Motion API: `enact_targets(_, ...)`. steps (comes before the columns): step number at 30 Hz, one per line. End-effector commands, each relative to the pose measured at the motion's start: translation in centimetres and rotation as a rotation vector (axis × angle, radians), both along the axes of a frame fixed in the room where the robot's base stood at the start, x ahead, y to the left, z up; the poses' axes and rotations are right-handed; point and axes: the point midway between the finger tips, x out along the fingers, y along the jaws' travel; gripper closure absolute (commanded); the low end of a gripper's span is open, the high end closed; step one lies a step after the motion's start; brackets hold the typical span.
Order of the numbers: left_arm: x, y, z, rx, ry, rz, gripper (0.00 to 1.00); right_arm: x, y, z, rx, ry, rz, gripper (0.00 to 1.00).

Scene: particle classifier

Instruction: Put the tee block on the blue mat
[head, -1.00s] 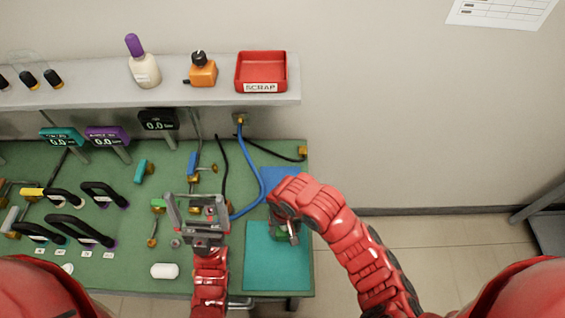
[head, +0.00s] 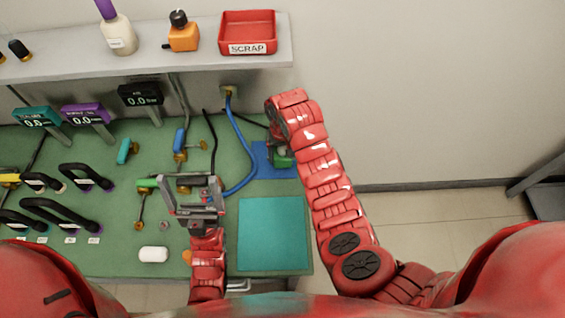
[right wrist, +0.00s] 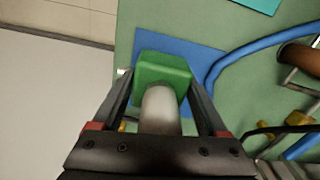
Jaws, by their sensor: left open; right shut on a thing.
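The tee block, a green block with a grey cylindrical stub, shows in the right wrist view (right wrist: 163,70) between the fingers of my right gripper (right wrist: 160,88), which is shut on it. In the head view the block (head: 284,161) is partly hidden under my right wrist. It overlaps the right part of the blue mat (head: 261,167), which also shows in the right wrist view (right wrist: 203,60). I cannot tell whether the block touches the mat. My left gripper (head: 193,190) is open and empty over the green bench, left of the mats.
A teal mat (head: 272,235) lies empty in front of the blue mat. A blue hose (head: 248,150) curves along the blue mat's left edge. A shelf with a red scrap tray (head: 247,46) stands behind. Valves and black handles (head: 85,178) crowd the bench's left.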

Motion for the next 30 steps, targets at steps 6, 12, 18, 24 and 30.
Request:
enact_targets(6, 0.0, 0.0, 0.5, 0.0, 0.0, 0.0, 0.0, 0.3, 0.0, -0.4, -0.001, 0.004, 0.001, 1.0)
enact_targets(12, 0.0, 0.0, 1.9, 0.0, 0.0, 0.0, 0.0, 0.2, 0.0, -2.5, -0.001, 0.007, 0.0, 1.0)
enact_targets(18, 0.0, 0.0, 2.0, 0.0, 0.0, 0.0, 0.0, 0.3, 0.0, -3.6, 0.0, 0.001, 0.001, 1.0)
enact_targets(24, 0.0, 0.0, 1.8, 0.0, 0.0, 0.0, 0.0, 0.3, 0.0, -3.7, 0.0, 0.0, 0.0, 1.0)
enact_targets(30, 0.0, 0.0, 1.7, 0.0, 0.0, 0.0, 0.0, 0.3, 0.0, -3.9, 0.0, 0.0, 0.0, 0.03)
